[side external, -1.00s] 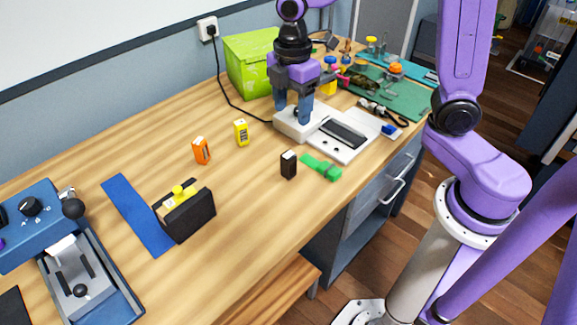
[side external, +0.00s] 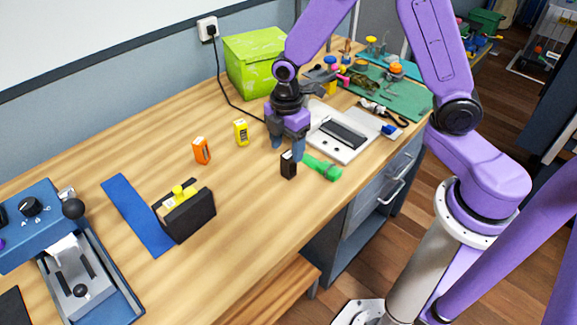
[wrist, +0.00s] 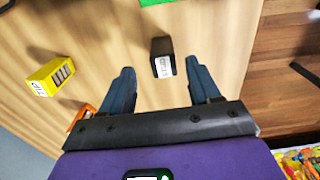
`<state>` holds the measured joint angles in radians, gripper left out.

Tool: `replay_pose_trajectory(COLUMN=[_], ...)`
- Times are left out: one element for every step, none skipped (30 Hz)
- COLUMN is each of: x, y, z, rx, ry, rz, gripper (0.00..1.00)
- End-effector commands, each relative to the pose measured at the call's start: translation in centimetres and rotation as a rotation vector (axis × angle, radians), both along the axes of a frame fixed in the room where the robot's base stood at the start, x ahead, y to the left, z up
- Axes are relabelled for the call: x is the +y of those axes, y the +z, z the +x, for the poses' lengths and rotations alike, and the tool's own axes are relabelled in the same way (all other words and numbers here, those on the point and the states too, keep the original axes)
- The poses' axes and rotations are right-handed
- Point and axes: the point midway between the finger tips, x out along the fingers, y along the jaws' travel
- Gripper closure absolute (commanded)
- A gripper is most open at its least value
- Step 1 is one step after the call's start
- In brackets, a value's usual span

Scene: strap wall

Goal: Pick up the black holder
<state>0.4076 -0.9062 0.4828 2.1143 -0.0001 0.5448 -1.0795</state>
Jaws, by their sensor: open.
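A small black holder (side external: 288,166) stands upright on the wooden table, and in the wrist view the black holder (wrist: 161,48) shows a white printed label on one face. My gripper (side external: 287,150) is open just above and behind it in the side view. In the wrist view the holder appears between and slightly beyond the spread blue fingers of my gripper (wrist: 160,70). I see no contact. A larger black block (side external: 190,218) with a yellow piece on top stands farther left.
A green piece (side external: 322,167) lies close right of the small holder. A yellow box (side external: 241,133) and an orange box (side external: 201,151) stand to the left. A white device (side external: 340,150) is behind. The table in front of the holder is clear.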

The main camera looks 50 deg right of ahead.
Motion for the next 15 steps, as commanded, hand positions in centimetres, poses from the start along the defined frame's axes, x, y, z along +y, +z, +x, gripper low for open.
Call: replay_pose_trajectory(x=[0.0, 0.0, 0.0, 0.0, 0.0, 0.0, 0.0, -0.1, -0.1, -0.1, -0.1, -0.1, -0.1, -0.1, 0.0], y=[-0.3, -0.4, -0.5, -0.7, -0.8, -1.2, -1.5, -2.0, -2.5, -3.0, -3.4, -3.9, -4.2, -4.5, -4.9], z=[0.0, 0.0, 0.0, -0.1, -0.1, -0.2, -0.2, -0.3, -0.4, -0.5, -0.6, -0.6, -0.6, -0.5, -0.5], rx=[0.001, 0.001, 0.000, 0.001, 0.001, 0.002, 0.003, 0.004, 0.004, 0.005, 0.005, 0.004, 0.004, 0.003, 0.002], ry=[0.000, -0.001, -0.001, -0.001, 0.000, 0.000, 0.000, 0.000, 0.000, 0.000, -0.001, -0.001, -0.001, -0.001, -0.001], rz=[-0.001, 0.000, 0.000, 0.000, -0.001, -0.001, -0.002, -0.002, -0.002, -0.002, -0.003, -0.002, -0.002, -0.001, -0.001], gripper=[0.38, 0.38, 0.38, 0.38, 0.38, 0.38, 0.38, 0.38, 0.38, 0.38, 0.38, 0.38, 0.38, 0.38, 0.38])
